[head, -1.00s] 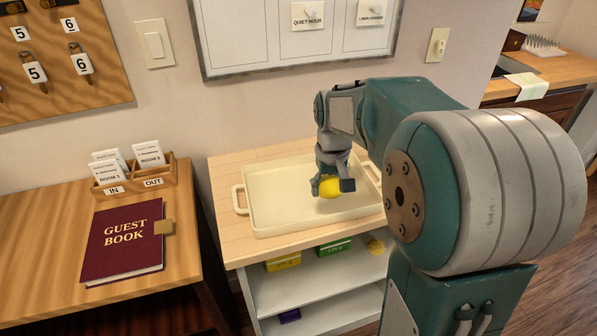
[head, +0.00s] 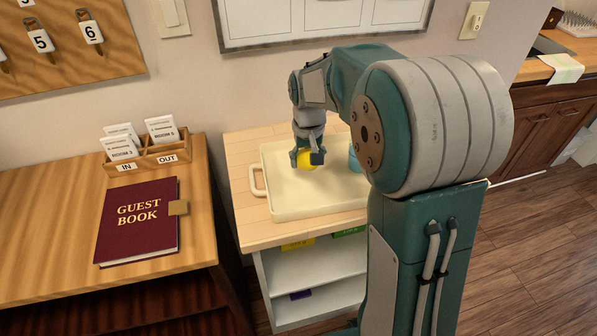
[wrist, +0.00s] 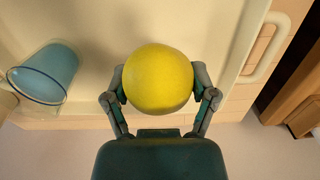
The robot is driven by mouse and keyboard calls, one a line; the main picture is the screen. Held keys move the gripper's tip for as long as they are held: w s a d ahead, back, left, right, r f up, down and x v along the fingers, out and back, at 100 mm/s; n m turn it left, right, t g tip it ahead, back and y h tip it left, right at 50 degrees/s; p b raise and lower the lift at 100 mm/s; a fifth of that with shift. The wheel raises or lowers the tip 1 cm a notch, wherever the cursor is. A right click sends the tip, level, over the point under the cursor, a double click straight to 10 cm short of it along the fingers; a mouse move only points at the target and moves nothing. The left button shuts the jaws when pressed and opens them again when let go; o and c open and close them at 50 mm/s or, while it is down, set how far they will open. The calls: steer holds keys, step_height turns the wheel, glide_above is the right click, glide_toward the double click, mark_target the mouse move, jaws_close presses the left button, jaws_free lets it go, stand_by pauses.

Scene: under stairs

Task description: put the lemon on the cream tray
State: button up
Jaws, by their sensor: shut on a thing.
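The yellow lemon (head: 307,160) is between the fingers of my gripper (head: 308,157). In the wrist view the lemon (wrist: 158,79) is gripped from both sides by my gripper (wrist: 159,90). The cream tray (head: 295,205) lies on a light wooden shelf top, and the lemon is over its inside. I cannot tell whether the lemon touches the tray floor. The tray's handle (head: 257,181) shows at its left end; my arm hides its right end.
A blue cup (head: 355,160) stands at the tray's right side, partly behind my arm, and shows tilted in the wrist view (wrist: 43,74). A desk at left holds a guest book (head: 138,220) and a card box (head: 150,153). The tray's front left is clear.

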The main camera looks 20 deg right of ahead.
mark_target(299, 179)
steer(key=w+f, duration=0.1)
steer(key=a+f, duration=0.1)
steer(key=f, duration=0.1)
steer(key=shift+w+a, duration=0.1)
steer(key=shift+w, duration=0.3)
steer(key=shift+w+a+f, duration=0.1)
steer(key=shift+a+f, duration=0.05)
steer(key=shift+f, duration=1.45)
steer(key=shift+f, duration=0.15)
steer(key=o, duration=1.2)
